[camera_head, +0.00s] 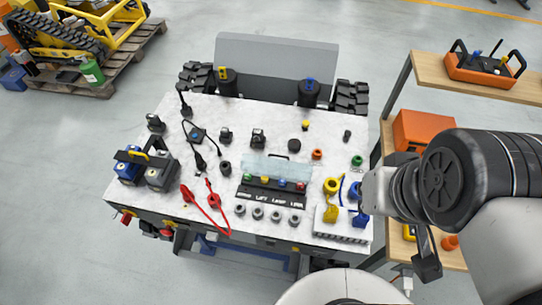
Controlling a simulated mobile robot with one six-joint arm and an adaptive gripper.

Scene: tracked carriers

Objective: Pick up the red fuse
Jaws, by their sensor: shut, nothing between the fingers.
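A black fuse block (270,196) with a row of white labels sits in the middle of the white worktop. Small coloured pieces stand in it: green, yellow, blue and, at the right end, the red fuse (300,186). A clear cover (277,168) stands raised behind the row. My gripper (427,266) is a dark shape at the right, beyond the worktop's right edge and well apart from the fuse. It is shut and empty. My arm hides part of it.
Yellow and blue parts (331,214) stand at the worktop's right front. Grey cylinders (275,216) line the block's front. Red clamps with a cable (214,199) lie left, near a dark-and-blue battery (160,173). A wooden bench (470,76) with orange boxes stands right.

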